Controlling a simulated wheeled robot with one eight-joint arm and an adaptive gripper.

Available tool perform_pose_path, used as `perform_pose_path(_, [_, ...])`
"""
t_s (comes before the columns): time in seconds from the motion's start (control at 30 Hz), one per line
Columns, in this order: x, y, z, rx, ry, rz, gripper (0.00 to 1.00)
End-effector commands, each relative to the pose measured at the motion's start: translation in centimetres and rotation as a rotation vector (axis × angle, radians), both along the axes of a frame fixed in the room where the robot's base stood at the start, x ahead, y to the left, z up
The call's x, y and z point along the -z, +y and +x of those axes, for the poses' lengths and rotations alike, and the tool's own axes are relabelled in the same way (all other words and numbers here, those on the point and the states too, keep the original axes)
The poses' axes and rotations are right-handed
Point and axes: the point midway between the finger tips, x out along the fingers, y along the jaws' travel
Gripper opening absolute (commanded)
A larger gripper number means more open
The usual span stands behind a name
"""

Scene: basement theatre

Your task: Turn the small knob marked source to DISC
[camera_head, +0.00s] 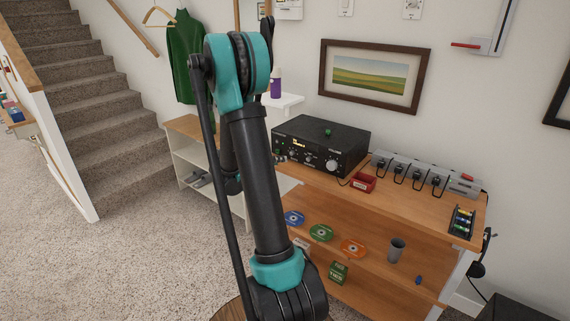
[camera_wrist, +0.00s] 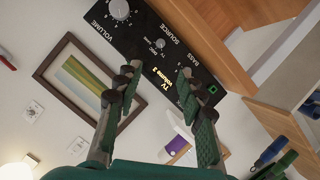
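The black receiver (camera_head: 322,143) stands on the wooden shelf unit, with its knobs on the front face. In the wrist view its front panel (camera_wrist: 140,40) appears turned, with the labels VOLUME, SOURCE and BASS and a lit display (camera_wrist: 163,82) reading TV. The small silver source knob (camera_wrist: 160,43) sits by the SOURCE label; its exact pointer direction is too small to tell. The larger volume knob (camera_wrist: 119,9) is further left. My gripper (camera_wrist: 157,84) is open and empty in front of the panel, apart from the source knob. My arm mostly hides it in the head view.
A purple bottle (camera_head: 276,84) stands on a white ledge behind. A framed picture (camera_head: 374,77) hangs above. Carpet at left is clear.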

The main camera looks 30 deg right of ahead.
Motion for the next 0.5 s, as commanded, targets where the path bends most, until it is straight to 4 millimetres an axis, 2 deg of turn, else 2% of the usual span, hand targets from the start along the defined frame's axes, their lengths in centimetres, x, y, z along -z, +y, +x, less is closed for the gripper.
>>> perform_pose_path(0.27, [0.6,-2.3,0.6,0.009,-0.007,-0.012,0.39])
perform_pose_path(0.5, [2.2,-6.7,1.4,0.009,-0.007,-0.011,0.39])
